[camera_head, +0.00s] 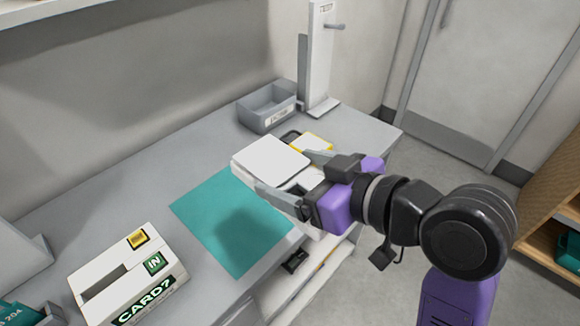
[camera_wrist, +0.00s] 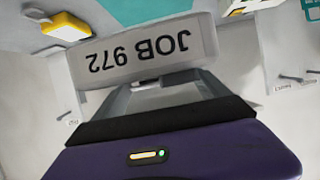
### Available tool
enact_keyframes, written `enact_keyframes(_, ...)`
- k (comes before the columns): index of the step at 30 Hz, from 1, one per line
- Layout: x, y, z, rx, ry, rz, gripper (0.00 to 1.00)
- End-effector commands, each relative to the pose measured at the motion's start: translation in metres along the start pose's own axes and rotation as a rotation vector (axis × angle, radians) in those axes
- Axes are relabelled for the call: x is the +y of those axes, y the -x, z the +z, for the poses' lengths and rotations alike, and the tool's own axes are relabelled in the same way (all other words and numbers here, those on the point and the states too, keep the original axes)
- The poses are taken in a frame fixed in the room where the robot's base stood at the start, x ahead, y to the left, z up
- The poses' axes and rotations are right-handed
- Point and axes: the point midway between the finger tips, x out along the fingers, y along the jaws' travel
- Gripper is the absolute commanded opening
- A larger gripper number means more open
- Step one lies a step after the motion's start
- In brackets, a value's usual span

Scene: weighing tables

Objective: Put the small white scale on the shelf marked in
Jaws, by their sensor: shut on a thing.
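A small white scale with a pale square top plate (camera_head: 270,159) is at my gripper (camera_head: 288,173), whose fingers lie on either side of its near part. In the wrist view, a whitish face lettered "JOB 972" (camera_wrist: 150,54) fills the space at the fingers and appears upside down. My gripper is shut on this white thing. It seems to be above the table, with a dark shadow on the teal mat. The fingers hide part of its body. A white box (camera_head: 125,270) with an "IN" sign and "CARD?" stands at lower left; I cannot make out a shelf marked in.
The grey table (camera_head: 150,180) carries the teal mat (camera_head: 205,205), a grey bin (camera_head: 262,112) and a tall white stand (camera_head: 318,60) at the back. A yellow-edged item (camera_head: 318,143) lies behind the scale. Open shelving (camera_head: 300,290) shows below the table front.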

Motion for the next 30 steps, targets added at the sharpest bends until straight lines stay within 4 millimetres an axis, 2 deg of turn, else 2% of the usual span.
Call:
enact_keyframes(6, 0.005, 0.005, 0.018, 0.0, -0.015, 0.035, 0.25)
enact_keyframes(11, 0.013, 0.011, 0.042, 0.0, -0.035, 0.079, 0.25)
enact_keyframes(17, 0.027, 0.02, 0.084, -0.003, -0.07, 0.156, 0.25)
enact_keyframes(19, 0.034, 0.026, 0.104, -0.005, -0.087, 0.196, 0.25)
enact_keyframes(23, 0.052, 0.039, 0.16, -0.008, -0.133, 0.299, 0.25)
enact_keyframes(30, 0.096, 0.071, 0.286, -0.011, -0.232, 0.544, 0.25)
